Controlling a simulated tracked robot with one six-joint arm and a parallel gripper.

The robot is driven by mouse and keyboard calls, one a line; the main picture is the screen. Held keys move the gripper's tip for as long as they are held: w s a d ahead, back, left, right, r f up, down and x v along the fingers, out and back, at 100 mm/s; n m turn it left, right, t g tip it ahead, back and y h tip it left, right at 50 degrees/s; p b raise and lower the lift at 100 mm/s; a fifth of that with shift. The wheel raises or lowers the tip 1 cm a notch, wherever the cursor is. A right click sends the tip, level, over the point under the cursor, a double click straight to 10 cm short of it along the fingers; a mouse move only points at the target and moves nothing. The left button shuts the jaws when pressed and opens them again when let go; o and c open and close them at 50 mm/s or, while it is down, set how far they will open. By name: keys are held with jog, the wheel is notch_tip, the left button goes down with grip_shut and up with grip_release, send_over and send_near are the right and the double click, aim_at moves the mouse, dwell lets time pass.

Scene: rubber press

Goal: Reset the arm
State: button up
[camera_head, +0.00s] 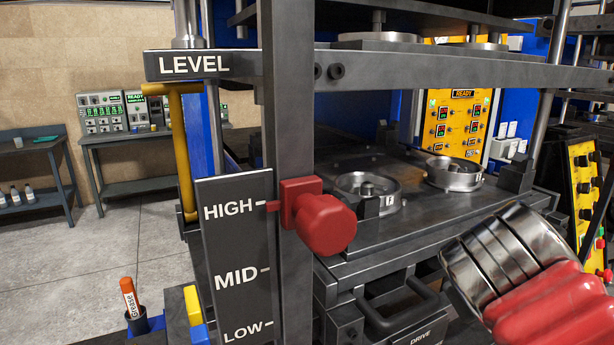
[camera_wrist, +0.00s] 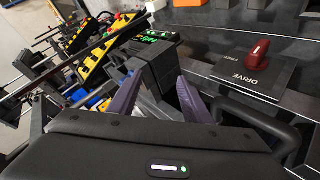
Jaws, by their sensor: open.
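My gripper (camera_wrist: 159,77) shows in the wrist view as two dark purple fingers, spread apart with nothing held between them. A dark grey block-like part of the machine lies behind the gap. In the head view I cannot make out the gripper fingers. The red level knob (camera_head: 322,219) is at the HIGH mark of the level plate (camera_head: 235,245), with my gripper not seen on it. In the wrist view the red drive lever (camera_wrist: 258,53) stands on the DRIVE/FREE plate (camera_wrist: 240,76), right of my fingers and apart from them.
The press bed (camera_head: 420,225) carries two round metal moulds (camera_head: 368,195). A yellow control panel (camera_head: 458,115) stands behind, and another yellow-edged console (camera_head: 584,190) is at the right. An orange grease tube (camera_head: 130,295) stands at lower left. Open concrete floor (camera_head: 80,250) lies left.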

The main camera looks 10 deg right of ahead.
jog(key=s+a+f+g+y, duration=0.1)
jog(key=a+f+y, duration=0.7)
jog(key=a+f, duration=0.9)
jog(key=shift+s+a+f+m, duration=0.3)
jog(key=shift+s+a+f, duration=0.1)
jog(key=shift+s, duration=0.25)
